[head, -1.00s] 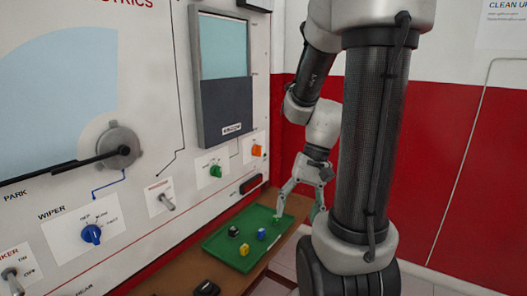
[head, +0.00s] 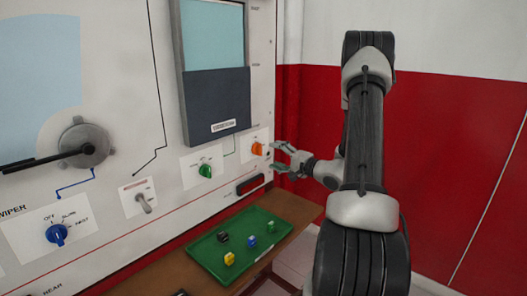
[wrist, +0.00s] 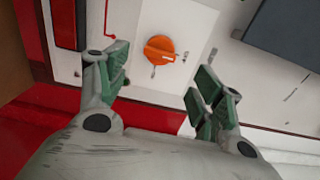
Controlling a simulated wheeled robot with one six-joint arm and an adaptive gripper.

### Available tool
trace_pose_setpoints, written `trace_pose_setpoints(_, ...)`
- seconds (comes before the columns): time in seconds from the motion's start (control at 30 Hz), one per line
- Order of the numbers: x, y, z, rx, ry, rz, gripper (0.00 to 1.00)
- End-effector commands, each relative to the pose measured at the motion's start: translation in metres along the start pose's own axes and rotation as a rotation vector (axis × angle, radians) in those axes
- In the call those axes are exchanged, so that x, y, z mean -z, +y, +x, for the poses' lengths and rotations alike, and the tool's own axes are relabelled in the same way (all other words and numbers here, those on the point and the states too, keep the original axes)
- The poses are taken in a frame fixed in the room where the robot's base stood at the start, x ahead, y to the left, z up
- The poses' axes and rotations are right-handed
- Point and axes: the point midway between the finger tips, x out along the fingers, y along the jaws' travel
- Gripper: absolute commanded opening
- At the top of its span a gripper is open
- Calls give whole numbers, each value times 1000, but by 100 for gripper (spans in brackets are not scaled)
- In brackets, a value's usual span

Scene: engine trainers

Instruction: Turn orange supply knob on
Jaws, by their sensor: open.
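The orange supply knob (head: 257,149) sits on a small white plate on the upright panel, right of the green knob. In the wrist view the orange knob (wrist: 159,49) shows beyond the fingertips, between the two fingers, with its grip bar tilted from the picture's horizontal. My gripper (head: 278,157) is open and empty, just right of the orange knob and facing the panel. In the wrist view my gripper (wrist: 162,82) has its green-padded fingers wide apart. No contact with the knob shows there.
A green knob (head: 206,171) is to the left on its own plate. A dark screen box (head: 217,100) sticks out above. A green tray (head: 205,261) with several small coloured parts lies on the wooden shelf below. A toggle switch (head: 144,203) and a blue wiper knob (head: 57,234) are further left.

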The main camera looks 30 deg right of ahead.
Motion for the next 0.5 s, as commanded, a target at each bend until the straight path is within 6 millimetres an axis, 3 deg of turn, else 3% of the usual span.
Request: trace_pose_setpoints(0.5, -2, 1, 70, -3, -4, -10, 67)
